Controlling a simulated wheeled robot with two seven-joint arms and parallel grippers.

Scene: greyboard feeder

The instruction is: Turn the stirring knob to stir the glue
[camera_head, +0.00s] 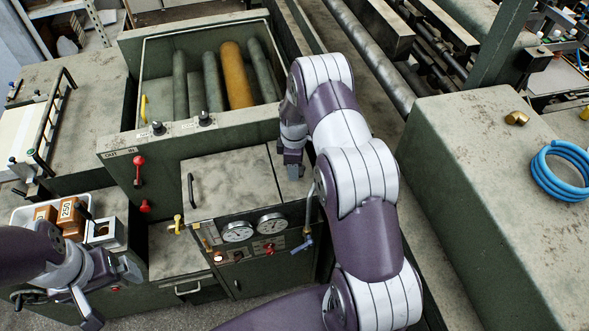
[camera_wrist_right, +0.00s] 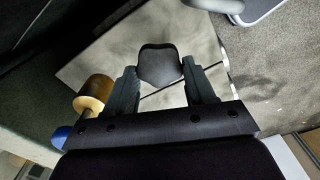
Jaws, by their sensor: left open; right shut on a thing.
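My right arm reaches across the middle of the head view. Its gripper (camera_head: 292,165) points down at the lid of the green machine cabinet. In the right wrist view my right gripper (camera_wrist_right: 160,80) is shut on a dark, rounded knob (camera_wrist_right: 160,64) that sits between its two fingers above a pale, scuffed surface. In the head view the knob is hidden behind the gripper. My left gripper (camera_head: 108,296) is open and empty at the lower left, in front of the machine.
Gauges (camera_head: 238,231) and small valves line the cabinet front. A red lever (camera_head: 138,172) and rollers (camera_head: 238,75) are behind and left. A white tray (camera_head: 22,215) holds orange boxes (camera_head: 72,213). A blue hose coil (camera_head: 562,171) lies on the right housing.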

